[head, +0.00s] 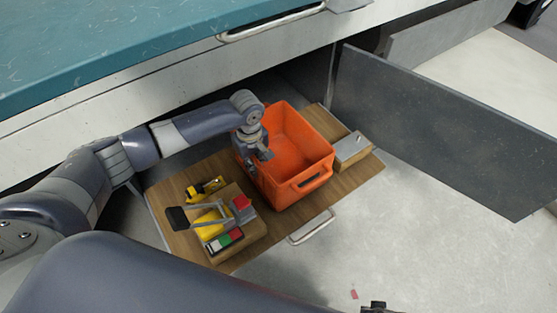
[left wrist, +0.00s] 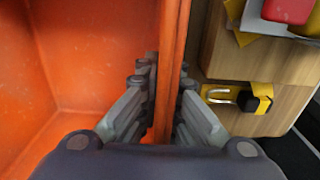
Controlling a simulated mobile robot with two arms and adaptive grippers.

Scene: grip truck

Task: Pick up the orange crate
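The orange crate (head: 300,135) is an open, empty-looking box with a handle slot in its front wall. It stands on a wooden drawer bottom (head: 345,187). My left gripper (head: 256,160) is at the crate's left wall, one finger inside and one outside. In the left wrist view the fingers (left wrist: 168,90) close in on both faces of the crate wall (left wrist: 172,65), with little or no gap. The wall's lower part is hidden by the gripper. Only a dark piece, seemingly of my right gripper (head: 375,307), shows at the bottom edge; its fingers cannot be made out.
Left of the crate, a wooden box (head: 245,232) holds tools, with a yellow tool (head: 206,187) beside it; a yellow and black item shows in the left wrist view (left wrist: 240,98).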

